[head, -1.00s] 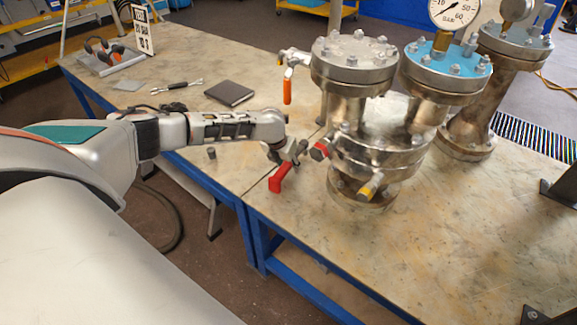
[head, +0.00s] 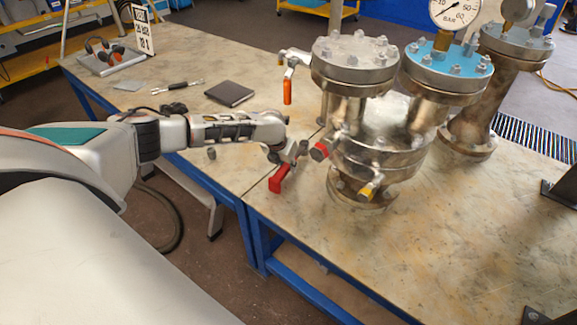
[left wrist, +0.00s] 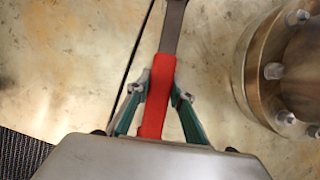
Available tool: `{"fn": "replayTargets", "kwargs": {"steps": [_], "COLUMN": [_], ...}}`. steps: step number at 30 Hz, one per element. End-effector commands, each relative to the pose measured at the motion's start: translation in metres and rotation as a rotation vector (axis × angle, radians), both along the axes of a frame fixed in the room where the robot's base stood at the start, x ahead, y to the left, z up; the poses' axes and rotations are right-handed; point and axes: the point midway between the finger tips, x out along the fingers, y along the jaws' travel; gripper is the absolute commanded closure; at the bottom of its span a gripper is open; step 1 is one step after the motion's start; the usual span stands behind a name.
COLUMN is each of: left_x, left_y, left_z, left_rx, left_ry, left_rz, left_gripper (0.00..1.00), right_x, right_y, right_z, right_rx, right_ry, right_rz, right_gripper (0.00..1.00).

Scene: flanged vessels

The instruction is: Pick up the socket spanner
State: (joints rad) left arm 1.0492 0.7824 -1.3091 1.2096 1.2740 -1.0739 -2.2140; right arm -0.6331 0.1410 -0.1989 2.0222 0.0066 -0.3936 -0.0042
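The socket spanner has a red handle (head: 279,180) and a grey metal shaft. In the head view it is at the left front of the near vessel, partly hidden by my gripper. In the left wrist view the red handle (left wrist: 158,98) runs between the fingers and the grey shaft (left wrist: 173,25) extends to the top edge. My left gripper (head: 285,160) is around the handle; its green-sided fingers (left wrist: 162,92) lean in, with the tips against both sides. Whether the spanner is clear of the table I cannot tell. My right gripper is out of view.
A flanged steel vessel (head: 375,145) with valves stands close to the right of the gripper. Another vessel (head: 480,100) is behind it. A dark notebook (head: 229,94), a small tool (head: 177,87) and orange ear defenders (head: 104,50) lie on the far left table.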

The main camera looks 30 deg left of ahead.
Motion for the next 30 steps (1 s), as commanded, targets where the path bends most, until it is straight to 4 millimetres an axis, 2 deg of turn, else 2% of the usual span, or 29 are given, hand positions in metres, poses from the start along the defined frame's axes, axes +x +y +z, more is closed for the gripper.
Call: {"fn": "replayTargets", "kwargs": {"steps": [11, 17, 22, 26, 30], "left_x": [0.001, 0.002, 0.002, -0.022, -0.054], "left_y": [0.001, 0.000, 0.000, -0.001, -0.004], "left_z": [0.004, 0.021, 0.046, 0.045, 0.045], "left_rx": [0.000, 0.000, -0.002, 0.001, 0.001], "left_ry": [-0.004, -0.006, -0.007, -0.003, -0.003], "left_rz": [0.001, 0.000, 0.000, -0.002, -0.003], "left_gripper": [1.00, 1.00, 1.00, 1.00, 1.00], "right_x": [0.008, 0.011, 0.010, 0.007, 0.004], "right_y": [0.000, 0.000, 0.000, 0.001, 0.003], "right_z": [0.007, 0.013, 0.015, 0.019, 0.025], "right_rx": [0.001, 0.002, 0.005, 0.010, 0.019], "right_ry": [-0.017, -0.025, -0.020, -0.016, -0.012], "right_rz": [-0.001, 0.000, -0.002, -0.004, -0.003], "right_gripper": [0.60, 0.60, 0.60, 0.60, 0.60]}}
